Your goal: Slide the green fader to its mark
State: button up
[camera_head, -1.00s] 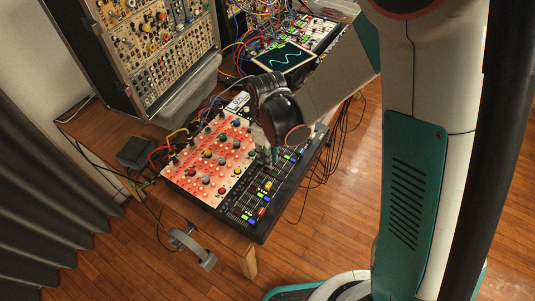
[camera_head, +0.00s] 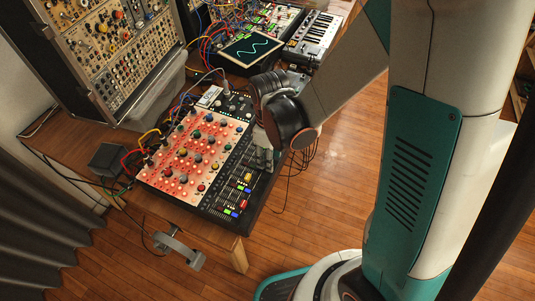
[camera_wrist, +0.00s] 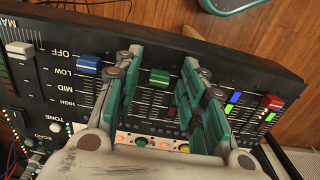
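The green fader (camera_wrist: 160,77) has a small green cap on the black fader panel (camera_wrist: 60,95) in the wrist view. My gripper (camera_wrist: 163,62) is open, with one teal finger on each side of the cap. Gaps show between the cap and both fingers. Printed labels OFF, LOW, MID and HIGH (camera_wrist: 62,70) run along the left of the panel. I cannot tell which marking is the green fader's mark. In the head view my gripper (camera_head: 264,160) is low over the mixer's black fader strip and hides the green cap.
A blue fader (camera_wrist: 88,65) and a white fader (camera_wrist: 20,48) are left of my fingers; a red fader (camera_wrist: 272,102) is to the right. The mixer's red knob panel (camera_head: 165,180) lies beside the strip. Patch cables and a clamp (camera_head: 180,247) are near the table edge.

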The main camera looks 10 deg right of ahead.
notch_tip(320, 180, up, 12)
dwell(0.9)
dwell(0.3)
jog(key=s+d+r+m+t, duration=0.7)
jog(key=s+r+m, duration=0.1)
jog(key=r+m, duration=0.1)
jog(key=shift+d+r+m, duration=0.25)
jog(key=shift+d+m, duration=0.15)
jog(key=shift+m, duration=0.3)
dwell(2.5)
